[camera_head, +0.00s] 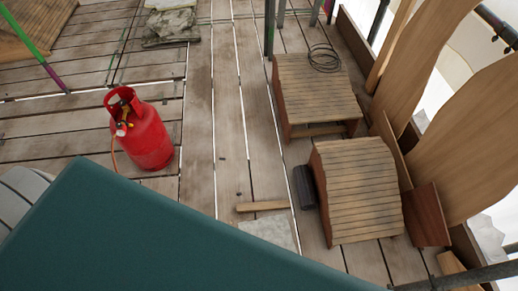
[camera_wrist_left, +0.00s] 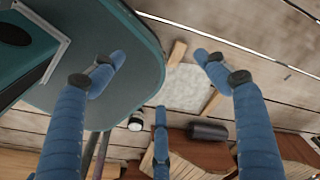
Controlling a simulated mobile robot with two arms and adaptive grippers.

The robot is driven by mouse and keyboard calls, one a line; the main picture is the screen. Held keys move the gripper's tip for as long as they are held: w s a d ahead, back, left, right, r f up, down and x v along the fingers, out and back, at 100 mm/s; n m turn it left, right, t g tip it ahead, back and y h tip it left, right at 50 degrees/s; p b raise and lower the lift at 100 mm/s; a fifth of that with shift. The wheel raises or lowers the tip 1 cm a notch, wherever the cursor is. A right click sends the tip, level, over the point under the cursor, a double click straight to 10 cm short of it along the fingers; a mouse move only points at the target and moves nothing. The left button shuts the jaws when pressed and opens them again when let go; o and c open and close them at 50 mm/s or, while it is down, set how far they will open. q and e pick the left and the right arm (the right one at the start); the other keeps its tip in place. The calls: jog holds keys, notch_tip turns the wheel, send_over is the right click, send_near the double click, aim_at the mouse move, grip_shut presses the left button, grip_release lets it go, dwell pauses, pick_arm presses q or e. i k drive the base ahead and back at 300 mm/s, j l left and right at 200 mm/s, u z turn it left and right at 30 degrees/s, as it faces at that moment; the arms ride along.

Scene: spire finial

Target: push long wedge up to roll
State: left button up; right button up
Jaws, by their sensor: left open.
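A long pale wooden wedge (camera_head: 262,206) lies flat on the deck boards in the head view. Its right end is close to the dark roll (camera_head: 305,187), with a small gap that I cannot judge exactly. The roll lies against the left side of a slatted wooden roof piece. The left wrist view shows the roll (camera_wrist_left: 207,131) and a pale wood piece (camera_wrist_left: 211,102) near it, partly behind a finger. My left gripper (camera_wrist_left: 160,80) is open and empty, its blue fingers spread above the deck. Neither gripper shows in the head view.
A light slab (camera_head: 268,232) lies beside the wedge. A second wood piece (camera_wrist_left: 177,53) lies at the slab's other side. A red gas bottle (camera_head: 144,132) stands to the left. Slatted roof pieces (camera_head: 358,190) stand to the right. Boards between bottle and wedge are mostly clear.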

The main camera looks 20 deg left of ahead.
aim_at(247, 208)
jog(key=k+l+u, duration=0.1)
jog(key=l+u, duration=0.25)
jog(key=k+l+u, duration=0.1)
jog(key=u, duration=0.2)
jog(key=k+l+u, duration=0.15)
jog(key=l+u, duration=0.2)
